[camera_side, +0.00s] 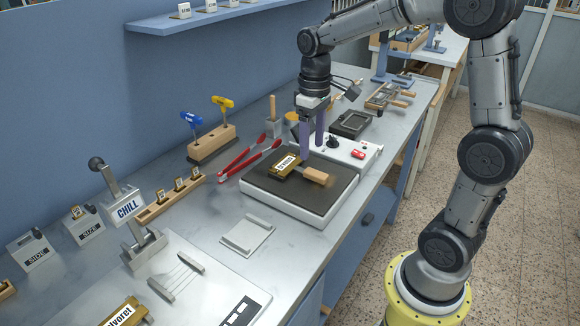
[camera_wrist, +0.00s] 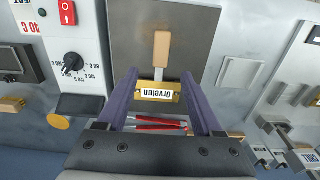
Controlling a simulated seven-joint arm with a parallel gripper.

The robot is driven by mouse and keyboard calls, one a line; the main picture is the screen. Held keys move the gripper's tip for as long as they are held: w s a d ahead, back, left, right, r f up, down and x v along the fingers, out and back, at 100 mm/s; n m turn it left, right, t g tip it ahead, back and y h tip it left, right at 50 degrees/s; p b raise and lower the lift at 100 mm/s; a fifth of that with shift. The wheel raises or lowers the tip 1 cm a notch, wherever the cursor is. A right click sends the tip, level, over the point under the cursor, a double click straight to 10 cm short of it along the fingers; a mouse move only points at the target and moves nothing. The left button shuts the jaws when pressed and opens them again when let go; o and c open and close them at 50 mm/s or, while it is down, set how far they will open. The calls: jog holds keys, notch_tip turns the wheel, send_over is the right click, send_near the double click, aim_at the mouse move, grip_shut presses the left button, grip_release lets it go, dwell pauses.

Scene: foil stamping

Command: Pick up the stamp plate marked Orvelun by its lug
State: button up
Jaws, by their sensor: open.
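The stamp plate marked Orvelun (camera_side: 285,165) is brass with a white label and lies on the dark top of the heating unit (camera_side: 263,193). In the wrist view the plate (camera_wrist: 157,92) shows its name upside down. A wooden handle (camera_side: 318,176) extends from it and also shows in the wrist view (camera_wrist: 162,48). I cannot make out a separate lug. My gripper (camera_side: 312,152) is open and empty, pointing down over the plate area. In the wrist view its fingers (camera_wrist: 160,76) appear on either side of the plate, apart from it.
The heating unit has a control panel with a black dial (camera_wrist: 72,60) and a red switch (camera_side: 358,154). Red tongs (camera_side: 248,157) lie beside it. Another brass plate (camera_side: 124,311) sits at the front left.

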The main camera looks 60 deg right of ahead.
aim_at(310, 170)
jog(key=shift+f, duration=3.55)
grip_shut()
jog(key=shift+r, duration=0.1)
